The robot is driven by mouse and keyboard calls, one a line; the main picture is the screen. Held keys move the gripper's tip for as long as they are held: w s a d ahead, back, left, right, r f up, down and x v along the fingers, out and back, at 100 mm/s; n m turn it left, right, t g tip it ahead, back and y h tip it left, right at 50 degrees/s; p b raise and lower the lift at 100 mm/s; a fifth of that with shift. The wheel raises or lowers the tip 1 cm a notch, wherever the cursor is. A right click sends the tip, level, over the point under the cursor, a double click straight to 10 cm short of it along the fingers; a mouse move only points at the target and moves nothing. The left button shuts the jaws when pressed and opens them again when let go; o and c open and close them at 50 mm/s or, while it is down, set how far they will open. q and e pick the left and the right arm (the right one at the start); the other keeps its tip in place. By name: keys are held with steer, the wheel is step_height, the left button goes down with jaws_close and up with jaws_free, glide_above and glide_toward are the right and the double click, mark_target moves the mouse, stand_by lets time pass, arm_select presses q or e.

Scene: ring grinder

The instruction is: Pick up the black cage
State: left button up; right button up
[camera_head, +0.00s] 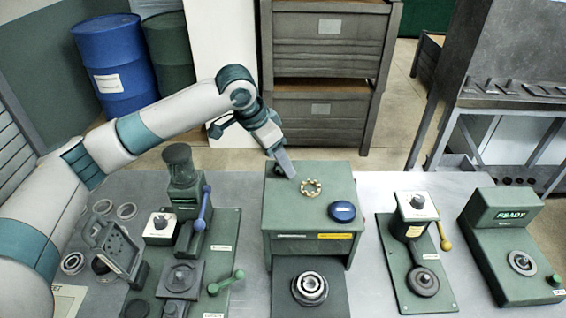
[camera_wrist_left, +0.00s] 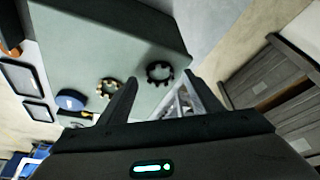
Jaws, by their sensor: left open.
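The black cage (camera_wrist_left: 160,73) is a dark toothed ring lying on the green box top, seen in the left wrist view. My left gripper (camera_wrist_left: 161,79) is open, and the ring appears between its fingertips in that picture. I cannot tell how far above the ring the fingers are. In the head view my left gripper (camera_head: 285,163) is over the back left of the green box, and the black cage is hidden there. My right gripper is not in view.
A brass cage (camera_head: 311,188) and a blue round piece (camera_head: 342,211) share the green box (camera_head: 284,206) top. A bearing ring (camera_head: 310,287) sits in front. Green fixtures (camera_head: 185,240) stand to the left, with a lever station (camera_head: 415,230) and a READY unit (camera_head: 507,250) to the right.

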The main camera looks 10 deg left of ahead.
arm_select(q)
steer(key=shift+w+d+f, duration=0.1)
steer(key=shift+f, duration=0.25)
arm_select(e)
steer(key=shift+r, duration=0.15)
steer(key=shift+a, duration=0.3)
arm_select(q)
steer(key=c, duration=1.1)
steer(key=shift+c, duration=0.2)
steer(key=shift+r, duration=0.1)
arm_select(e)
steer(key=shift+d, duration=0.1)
